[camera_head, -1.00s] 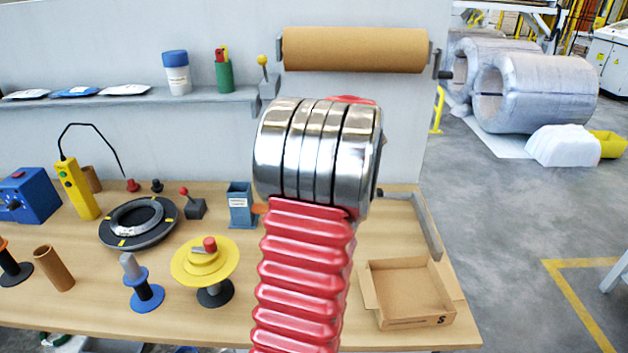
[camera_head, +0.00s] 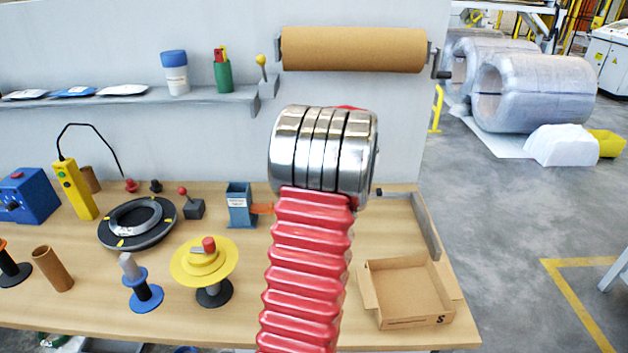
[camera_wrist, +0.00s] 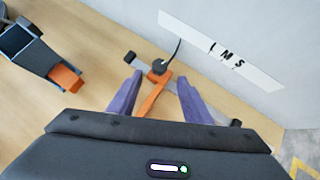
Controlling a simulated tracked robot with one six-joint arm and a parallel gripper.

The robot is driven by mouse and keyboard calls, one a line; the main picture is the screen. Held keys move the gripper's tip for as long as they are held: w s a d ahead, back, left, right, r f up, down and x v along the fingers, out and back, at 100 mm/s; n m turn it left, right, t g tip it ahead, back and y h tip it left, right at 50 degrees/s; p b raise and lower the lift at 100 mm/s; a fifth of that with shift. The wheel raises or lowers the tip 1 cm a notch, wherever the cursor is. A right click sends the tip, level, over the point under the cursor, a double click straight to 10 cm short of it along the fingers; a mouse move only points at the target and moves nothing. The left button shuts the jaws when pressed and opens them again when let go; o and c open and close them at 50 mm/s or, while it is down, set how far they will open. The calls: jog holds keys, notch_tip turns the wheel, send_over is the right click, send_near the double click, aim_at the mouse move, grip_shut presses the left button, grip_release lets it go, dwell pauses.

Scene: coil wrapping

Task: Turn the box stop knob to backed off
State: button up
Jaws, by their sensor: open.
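In the wrist view a dark round knob (camera_wrist: 159,69) sits between and just beyond my fingertips, joined to an orange bar (camera_wrist: 153,98) running back toward my palm. A thin dark pointer (camera_wrist: 178,48) rises from the knob toward a white strip (camera_wrist: 222,50) marked L, M, S, and ends left of the L. My gripper (camera_wrist: 160,78) is open, with one purple finger on each side of the knob and bar. I cannot tell whether either finger touches. In the head view my arm hides the knob and gripper.
An open cardboard box (camera_head: 408,292) lies at the bench's front right, beside a grey rail (camera_head: 425,225). A blue dispenser (camera_head: 240,205) with an orange tongue stands left of my arm; it also shows in the wrist view (camera_wrist: 25,45). A brown paper roll (camera_head: 353,49) hangs above.

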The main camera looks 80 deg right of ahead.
jog(key=x, duration=0.8)
jog(key=shift+w+d+f, duration=0.1)
jog(key=shift+d+f, duration=0.05)
jog(key=shift+d, duration=0.05)
jog(key=shift+c, duration=0.4)
